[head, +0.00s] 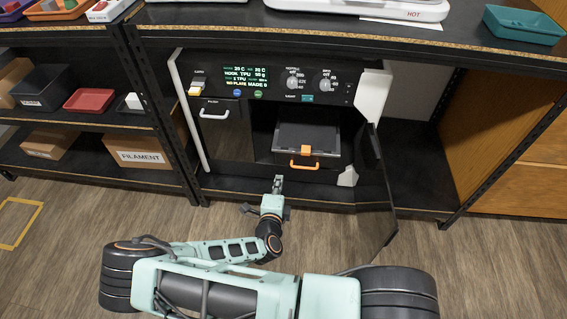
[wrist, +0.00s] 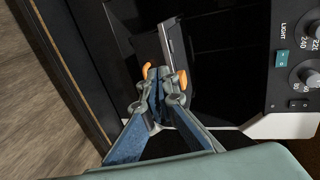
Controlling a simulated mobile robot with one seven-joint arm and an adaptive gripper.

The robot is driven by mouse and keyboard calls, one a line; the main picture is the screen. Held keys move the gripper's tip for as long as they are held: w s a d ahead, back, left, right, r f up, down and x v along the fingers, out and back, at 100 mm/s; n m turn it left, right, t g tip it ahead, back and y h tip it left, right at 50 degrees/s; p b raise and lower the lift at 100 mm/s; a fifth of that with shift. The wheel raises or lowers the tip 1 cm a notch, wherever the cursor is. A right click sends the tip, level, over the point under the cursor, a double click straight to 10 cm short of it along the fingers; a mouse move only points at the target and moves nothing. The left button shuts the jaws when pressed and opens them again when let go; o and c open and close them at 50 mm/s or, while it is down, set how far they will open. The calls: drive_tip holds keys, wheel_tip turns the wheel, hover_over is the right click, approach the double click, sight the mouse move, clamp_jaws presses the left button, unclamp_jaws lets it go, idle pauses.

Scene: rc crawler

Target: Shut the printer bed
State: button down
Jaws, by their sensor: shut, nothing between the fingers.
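The printer (head: 260,110) stands on the lower shelf under the counter, with its dark door (head: 376,185) swung open on the right. The printer bed (head: 307,143) is a dark drawer-like tray in the right opening, and it appears pulled out. Its orange handle (head: 304,164) is on the bed's front. My gripper (head: 278,180) is in front of the printer, just below and left of the handle. In the wrist view my gripper (wrist: 158,75) is shut and empty, its fingertips overlapping the orange handle (wrist: 182,78). I cannot tell whether they touch it.
The open door's lower edge reaches out over the floor to the right of my gripper. Shelves on the left hold a red tray (head: 89,100) and a filament box (head: 140,152). A black upright (head: 160,110) stands left of the printer.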

drive_tip(key=b, duration=0.5)
approach(286, 138)
drive_tip(key=f, duration=0.3)
drive_tip(key=shift+s, duration=0.35)
drive_tip(key=shift+w, duration=0.35)
drive_tip(key=shift+r, duration=0.1)
drive_tip(key=shift+w+p, duration=0.25)
drive_tip(key=shift+p, duration=0.15)
drive_tip(key=w, duration=0.3)
drive_tip(key=w+d+p, duration=0.1)
drive_tip(key=w, duration=0.2)
drive_tip(key=w+d, duration=0.1)
drive_tip(key=w, duration=0.2)
drive_tip(key=shift+w, duration=0.15)
drive_tip(key=shift+s+a+p, duration=0.15)
drive_tip(key=shift+s+p, duration=0.4)
drive_tip(key=shift+s, duration=0.05)
drive_tip(key=p+v, duration=0.4)
drive_tip(key=v, duration=0.8)
drive_tip(key=shift+s+f, duration=0.2)
drive_tip(key=shift+s, duration=0.2)
